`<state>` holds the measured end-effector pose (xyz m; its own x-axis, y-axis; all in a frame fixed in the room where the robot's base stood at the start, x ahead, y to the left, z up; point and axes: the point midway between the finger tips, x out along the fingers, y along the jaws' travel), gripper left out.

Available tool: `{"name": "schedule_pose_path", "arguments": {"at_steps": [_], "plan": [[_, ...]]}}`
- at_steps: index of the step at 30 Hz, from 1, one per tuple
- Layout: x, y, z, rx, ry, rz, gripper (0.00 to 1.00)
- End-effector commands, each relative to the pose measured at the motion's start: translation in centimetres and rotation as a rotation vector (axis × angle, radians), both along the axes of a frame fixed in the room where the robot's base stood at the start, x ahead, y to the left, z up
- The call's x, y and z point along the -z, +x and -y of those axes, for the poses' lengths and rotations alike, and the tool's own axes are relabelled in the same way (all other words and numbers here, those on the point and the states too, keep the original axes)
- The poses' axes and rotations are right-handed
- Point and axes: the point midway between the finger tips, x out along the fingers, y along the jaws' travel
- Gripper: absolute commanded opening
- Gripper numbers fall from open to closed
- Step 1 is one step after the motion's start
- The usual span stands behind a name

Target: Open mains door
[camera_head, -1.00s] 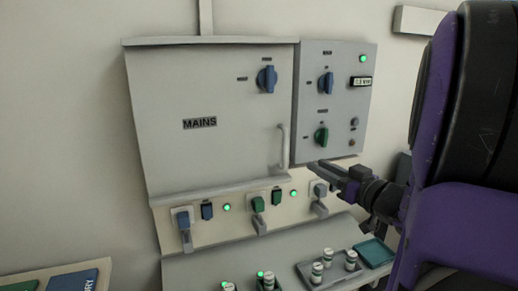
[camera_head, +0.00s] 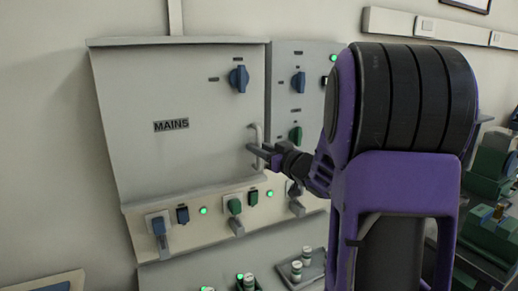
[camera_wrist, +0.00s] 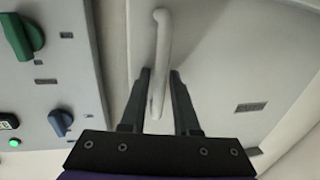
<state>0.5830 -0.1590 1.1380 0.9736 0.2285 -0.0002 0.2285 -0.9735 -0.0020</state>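The mains door (camera_head: 180,110) is a grey panel labelled MAINS with a blue rotary knob (camera_head: 239,78) at its upper right. It looks closed. Its pale vertical handle (camera_head: 257,133) is near the right edge. My gripper (camera_head: 257,152) is at the lower part of this handle in the head view. In the wrist view, the two dark fingers of my gripper (camera_wrist: 160,80) are apart, one on each side of the handle (camera_wrist: 159,50), with visible gaps. The handle's near end is between the fingers. My arm hides part of the panel to the right.
A control panel with a blue knob (camera_head: 298,82) and a green knob (camera_head: 296,134) adjoins the door's right side. Below are plugs and switches (camera_head: 235,207) with green lights. A tray (camera_head: 315,262) with small containers sits lower right. The wall left is clear.

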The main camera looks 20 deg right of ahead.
Motion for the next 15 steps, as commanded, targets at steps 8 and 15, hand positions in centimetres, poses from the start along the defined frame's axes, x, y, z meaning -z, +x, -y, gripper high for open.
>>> {"name": "schedule_pose_path", "arguments": {"at_steps": [8,15], "plan": [[-0.01,-0.04,0.01,0.000,0.000,0.000,0.01],[-0.01,-0.05,0.02,0.000,0.000,0.000,0.00]]}}
